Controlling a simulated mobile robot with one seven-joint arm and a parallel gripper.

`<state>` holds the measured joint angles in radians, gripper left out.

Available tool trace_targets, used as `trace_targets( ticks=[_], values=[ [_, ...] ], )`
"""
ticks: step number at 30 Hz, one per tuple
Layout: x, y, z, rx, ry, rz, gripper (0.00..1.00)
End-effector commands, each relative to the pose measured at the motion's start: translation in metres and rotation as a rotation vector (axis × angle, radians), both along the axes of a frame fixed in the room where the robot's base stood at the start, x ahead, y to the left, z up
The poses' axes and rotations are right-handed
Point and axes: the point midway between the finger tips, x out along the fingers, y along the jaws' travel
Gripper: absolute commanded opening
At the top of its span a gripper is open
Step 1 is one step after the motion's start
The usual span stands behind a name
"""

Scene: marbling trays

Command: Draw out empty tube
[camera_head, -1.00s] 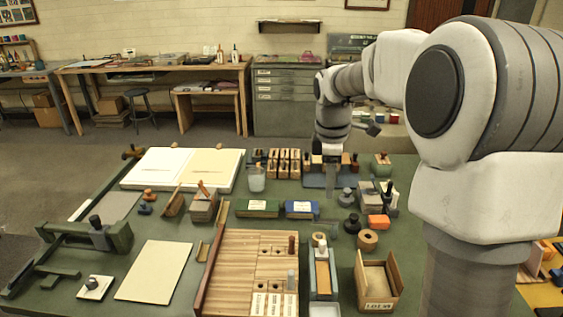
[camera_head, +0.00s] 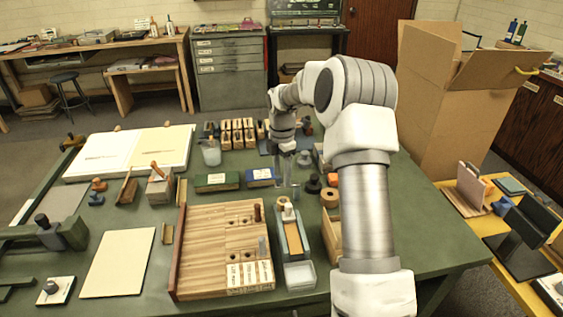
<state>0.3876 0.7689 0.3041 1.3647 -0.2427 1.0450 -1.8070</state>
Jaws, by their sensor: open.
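A wooden rack (camera_head: 210,240) with round holes stands at the front middle of the table. A brown cylinder (camera_head: 257,212) and a grey cylinder (camera_head: 262,246) stand upright at its right side. I cannot tell whether either is the empty tube. My gripper (camera_head: 285,186) points down behind the rack's right side, just right of a blue box. It is open, and I see nothing held between its fingers, which look pale and are hard to make out.
A narrow grey tray (camera_head: 290,240) and a clear box (camera_head: 299,275) stand right of the rack. Green (camera_head: 217,182) and blue (camera_head: 261,177) boxes lie behind it. Dark round pieces and a tan roll (camera_head: 329,197) crowd right of my gripper. My arm hides part of the table's right side.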

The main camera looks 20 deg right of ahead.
Motion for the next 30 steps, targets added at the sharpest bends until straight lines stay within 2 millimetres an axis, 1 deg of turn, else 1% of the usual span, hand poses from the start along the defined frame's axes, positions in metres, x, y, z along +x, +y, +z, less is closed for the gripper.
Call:
trace_targets(
  ticks=[1, 9, 15, 18, 21, 30],
  values=[
    [-0.001, 0.0, -0.012, 0.0, 0.003, 0.0, 0.57],
    [-0.001, 0.001, -0.066, 0.0, 0.003, 0.0, 0.57],
    [-0.001, 0.0, -0.098, 0.0, 0.002, -0.001, 0.57],
    [-0.001, 0.0, -0.109, 0.0, 0.002, -0.001, 0.57],
    [0.0, 0.0, -0.115, 0.0, 0.0, -0.001, 0.57],
    [0.0, 0.0, -0.118, -0.001, -0.001, -0.001, 0.57]
  ],
)
